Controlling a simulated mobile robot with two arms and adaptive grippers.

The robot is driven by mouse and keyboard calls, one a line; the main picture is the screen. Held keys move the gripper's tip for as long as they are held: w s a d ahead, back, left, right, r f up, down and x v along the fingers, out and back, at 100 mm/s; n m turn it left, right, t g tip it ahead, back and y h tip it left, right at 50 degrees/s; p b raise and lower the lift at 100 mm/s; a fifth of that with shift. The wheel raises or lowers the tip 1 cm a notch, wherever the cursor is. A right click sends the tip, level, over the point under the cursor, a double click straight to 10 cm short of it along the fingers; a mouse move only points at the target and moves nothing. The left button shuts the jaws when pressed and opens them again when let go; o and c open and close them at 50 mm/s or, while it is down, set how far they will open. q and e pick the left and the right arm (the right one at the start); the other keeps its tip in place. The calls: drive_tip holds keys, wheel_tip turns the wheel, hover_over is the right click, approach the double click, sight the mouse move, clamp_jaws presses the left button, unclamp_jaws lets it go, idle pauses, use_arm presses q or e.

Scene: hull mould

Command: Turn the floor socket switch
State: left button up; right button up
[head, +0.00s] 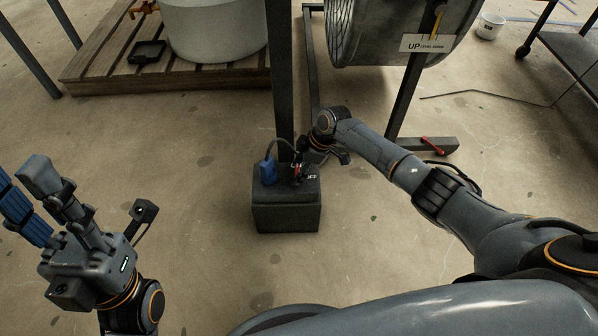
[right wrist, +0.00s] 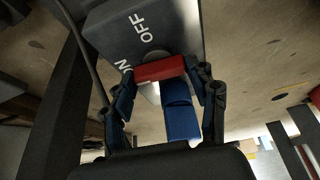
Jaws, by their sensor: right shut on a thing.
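The floor socket box (head: 286,215) is a dark grey block at the foot of a post. A blue plug (head: 268,171) with a cable stands on its top left. The red switch handle (right wrist: 160,69) lies across the box face in the right wrist view, its left end near the partly hidden ON mark, with OFF above it. My right gripper (right wrist: 168,82) is shut on the handle, one dark finger at each end; a blue part shows just below it. In the head view this gripper (head: 299,171) is over the box top. My left gripper (head: 24,183) is raised at the left, away from the box; its jaw opening is unclear.
A dark post (head: 283,80) rises behind the box. A wooden pallet (head: 100,70) with a pale drum (head: 215,30) is at the back left. A large round mould (head: 390,30) on a stand is at the back right. The floor around the box is clear.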

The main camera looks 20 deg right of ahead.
drive_tip(key=shift+f+n, duration=0.1)
drive_tip(key=shift+n, duration=0.3)
drive_tip(key=shift+b, duration=0.3)
drive_tip(key=o, duration=1.1)
drive_tip(key=shift+o, duration=0.2)
drive_tip(key=v, duration=1.2)
drive_tip(key=shift+w, duration=0.2)
drive_tip(key=shift+a, duration=0.1)
